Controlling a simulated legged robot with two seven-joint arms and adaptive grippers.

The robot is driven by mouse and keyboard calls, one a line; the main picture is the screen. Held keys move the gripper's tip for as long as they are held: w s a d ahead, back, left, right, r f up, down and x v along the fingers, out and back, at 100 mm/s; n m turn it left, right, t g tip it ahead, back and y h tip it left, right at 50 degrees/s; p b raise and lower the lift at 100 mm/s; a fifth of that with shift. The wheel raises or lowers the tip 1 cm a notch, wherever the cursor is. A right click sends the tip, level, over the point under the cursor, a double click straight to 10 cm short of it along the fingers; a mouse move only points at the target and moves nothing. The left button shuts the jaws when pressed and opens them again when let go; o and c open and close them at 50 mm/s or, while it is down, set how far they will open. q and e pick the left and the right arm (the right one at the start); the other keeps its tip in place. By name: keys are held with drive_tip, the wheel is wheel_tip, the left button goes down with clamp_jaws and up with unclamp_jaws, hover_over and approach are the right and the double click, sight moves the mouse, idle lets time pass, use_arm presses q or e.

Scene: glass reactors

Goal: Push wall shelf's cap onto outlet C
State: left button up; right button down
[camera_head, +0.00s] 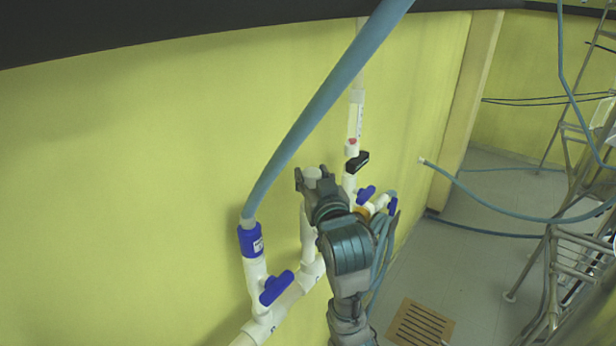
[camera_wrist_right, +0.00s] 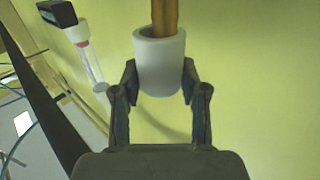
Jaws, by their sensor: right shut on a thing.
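In the head view my right gripper (camera_head: 313,180) is raised close to the yellow wall, above a white pipe stub (camera_head: 307,235). It is shut on a short white cap (camera_head: 312,172). In the right wrist view both fingers of the gripper (camera_wrist_right: 160,85) press on the sides of the cap (camera_wrist_right: 160,65), whose open end shows at the top. A brown rod (camera_wrist_right: 165,15) lines up with that open end; I cannot tell whether it is inside or behind. No letter marks outlet C legibly, so I cannot tell which outlet it is. My left gripper is out of view.
A blue hose (camera_head: 315,110) rises from a blue-collared pipe (camera_head: 250,240) left of the gripper. Blue valve handles (camera_head: 276,287) and a black handle (camera_head: 357,162) stick out nearby. A metal ladder (camera_head: 580,240) stands at right.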

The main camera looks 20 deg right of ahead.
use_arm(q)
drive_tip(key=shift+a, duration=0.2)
use_arm(e)
drive_tip(key=shift+d+f, duration=0.1)
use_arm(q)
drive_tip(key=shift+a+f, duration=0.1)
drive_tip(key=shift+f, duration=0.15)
use_arm(e)
drive_tip(key=shift+f, duration=0.35)
use_arm(q)
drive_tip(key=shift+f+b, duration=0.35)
drive_tip(key=shift+b, duration=0.3)
use_arm(e)
drive_tip(key=shift+a+f, duration=0.35)
drive_tip(key=shift+f, duration=0.55)
drive_tip(key=c, duration=0.5)
unclamp_jaws()
drive_tip(key=shift+c, duration=0.2)
drive_tip(key=s, duration=1.2)
drive_tip(key=shift+a, duration=0.3)
